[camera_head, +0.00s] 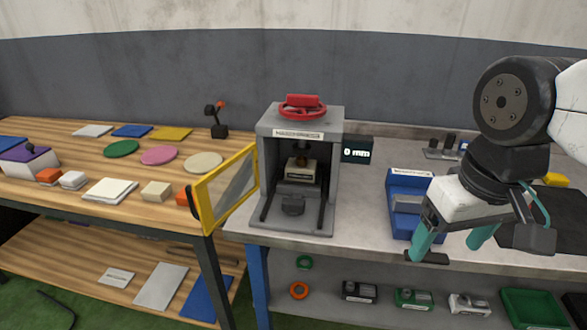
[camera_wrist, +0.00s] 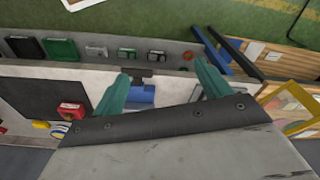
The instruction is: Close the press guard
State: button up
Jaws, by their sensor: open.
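The press (camera_head: 270,122) is a grey box-shaped frame with a red handwheel (camera_head: 302,107) on top, standing on the grey bench. A small pale block with a dark top sits inside it. The press guard (camera_head: 228,189), a clear panel in a yellow frame, is swung open to the left of the press, with a dark handle (camera_head: 193,208) at its free edge. In the wrist view, part of the guard (camera_wrist: 291,108) shows at the right edge. My gripper (camera_head: 447,248) has green fingers apart and is empty, well right of the press. The fingers also show in the wrist view (camera_wrist: 160,88).
A blue holder (camera_head: 398,222) stands on the bench between the press and my gripper. A display (camera_head: 357,150) reads "0 mm" behind. The wooden table (camera_head: 120,205) at left bears several coloured discs and plates.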

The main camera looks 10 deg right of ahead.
aim_at(202, 196)
jog(key=u, duration=2.4)
jog(key=i, duration=2.25)
jog(key=z, duration=2.85)
